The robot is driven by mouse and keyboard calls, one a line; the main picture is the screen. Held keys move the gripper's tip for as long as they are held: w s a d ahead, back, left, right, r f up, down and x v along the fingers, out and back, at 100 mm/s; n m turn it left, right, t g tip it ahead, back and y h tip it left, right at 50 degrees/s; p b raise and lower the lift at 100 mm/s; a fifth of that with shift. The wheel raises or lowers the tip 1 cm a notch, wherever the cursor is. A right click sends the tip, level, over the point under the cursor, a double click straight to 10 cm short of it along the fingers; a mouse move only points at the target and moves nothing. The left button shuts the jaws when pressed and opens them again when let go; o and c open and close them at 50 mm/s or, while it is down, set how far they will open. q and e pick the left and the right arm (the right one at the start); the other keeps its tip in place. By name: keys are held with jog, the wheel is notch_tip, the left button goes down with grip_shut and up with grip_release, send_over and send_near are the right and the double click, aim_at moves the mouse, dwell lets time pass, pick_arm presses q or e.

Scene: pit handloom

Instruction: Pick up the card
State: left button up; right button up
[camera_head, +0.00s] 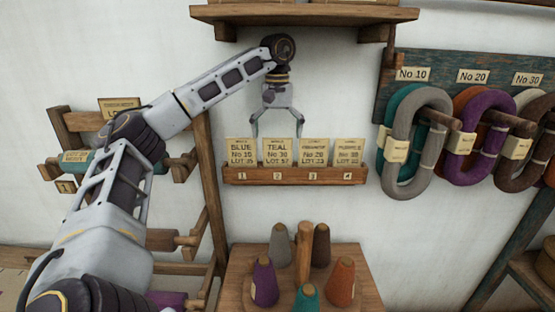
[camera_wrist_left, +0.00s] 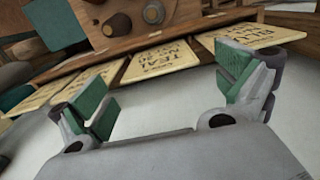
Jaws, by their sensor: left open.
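Several tan cards stand in slots of a wooden rack (camera_head: 260,176) on the wall, numbered 1 to 3 and one more. The blue card (camera_head: 240,151) is in slot 1, the teal card (camera_head: 277,152) in slot 2, a third card (camera_head: 314,152) in slot 3 and the purple card (camera_head: 348,152) at the right end. My left gripper (camera_head: 276,135) points down, open and empty, above the rack. Its fingertips are on either side of the teal card's upper part. In the left wrist view, the teal card (camera_wrist_left: 160,62) shows between the open fingers. My right gripper is out of view.
A wooden stand (camera_head: 240,290) with several yarn cones is below the rack. Colored yarn hanks (camera_head: 418,140) hang on pegs at the right. A wooden shelf (camera_head: 330,15) is above. A wooden frame (camera_head: 208,200) stands left of the rack.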

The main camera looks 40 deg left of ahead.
aim_at(277, 158)
pick_arm(q)
jog(key=shift+f, duration=0.15)
jog(key=shift+s+d+f, duration=0.15)
jog(key=shift+f, duration=1)
